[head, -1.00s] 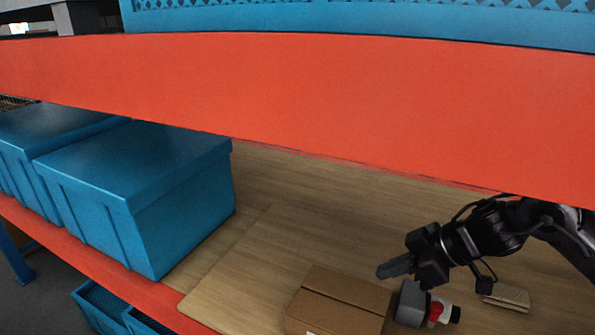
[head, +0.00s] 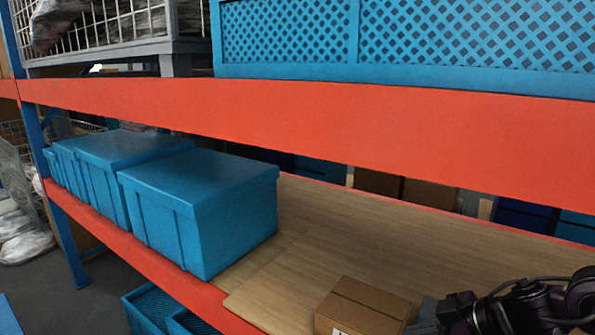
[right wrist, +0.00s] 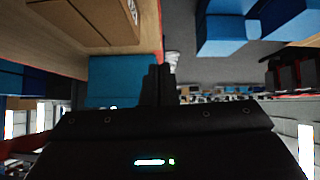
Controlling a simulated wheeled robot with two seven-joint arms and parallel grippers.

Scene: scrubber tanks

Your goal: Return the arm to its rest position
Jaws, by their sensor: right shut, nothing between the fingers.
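My right arm comes in at the lower right of the head view, and its dark gripper (head: 425,327) is beside the right end of a closed cardboard box (head: 362,304) on the wooden shelf. The right wrist view shows the gripper's fingers (right wrist: 158,84) together, with nothing between them. A grey shape (head: 427,309) lies between the box and the gripper body; I cannot tell its parts apart there. The pale sponge-like block and the red and white part are out of view or hidden. My left gripper is not in view.
Blue lidded bins (head: 200,205) stand in a row on the left of the shelf (head: 300,255). An orange beam (head: 300,120) crosses above it, with a blue lattice crate (head: 420,45) on top. The shelf's middle is clear. Blue crates (head: 150,308) are below.

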